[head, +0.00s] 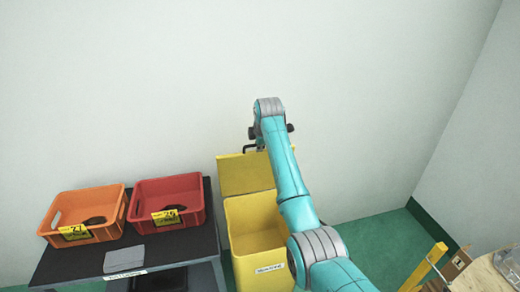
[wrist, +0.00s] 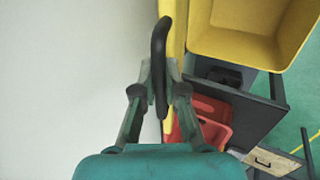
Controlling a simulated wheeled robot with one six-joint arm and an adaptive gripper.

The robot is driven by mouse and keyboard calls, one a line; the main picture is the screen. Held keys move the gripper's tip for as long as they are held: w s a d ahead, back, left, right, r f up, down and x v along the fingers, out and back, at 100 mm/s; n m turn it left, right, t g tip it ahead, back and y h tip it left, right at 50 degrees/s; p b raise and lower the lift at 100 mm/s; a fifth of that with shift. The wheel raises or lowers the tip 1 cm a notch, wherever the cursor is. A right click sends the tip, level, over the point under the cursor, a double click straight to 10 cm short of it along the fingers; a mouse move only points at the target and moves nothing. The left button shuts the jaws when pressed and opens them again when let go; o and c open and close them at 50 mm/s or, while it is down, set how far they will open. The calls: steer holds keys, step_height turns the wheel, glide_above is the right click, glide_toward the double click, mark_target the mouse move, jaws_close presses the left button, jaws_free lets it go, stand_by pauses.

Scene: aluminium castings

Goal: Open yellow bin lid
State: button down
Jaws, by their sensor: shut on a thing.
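The yellow bin (head: 257,240) stands on the floor right of the dark table, and its inside shows. Its yellow lid (head: 243,173) is raised, standing up at the back near the wall. In the wrist view the open bin (wrist: 245,45) is at the upper right and the lid (wrist: 176,40) shows edge-on. My gripper (wrist: 160,95) is shut on the black lid handle (wrist: 160,50). In the head view my arm covers the right part of the lid and bin, and the fingers are mostly hidden, with a bit of the handle (head: 250,147) showing.
A dark table (head: 165,248) at left bears an orange crate (head: 85,215) and a red crate (head: 168,202), each with a dark part inside and a yellow tag. The wall is close behind the lid. A yellow post (head: 424,268) and a wooden surface (head: 495,275) are at lower right.

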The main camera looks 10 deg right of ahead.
steer(key=shift+w+a+r, duration=0.1)
steer(key=shift+a+r, duration=0.05)
steer(key=shift+a, duration=0.1)
steer(key=c, duration=1.4)
jaws_free()
steer(key=shift+o, duration=1)
steer(key=shift+d, duration=0.1)
steer(key=v, duration=1.2)
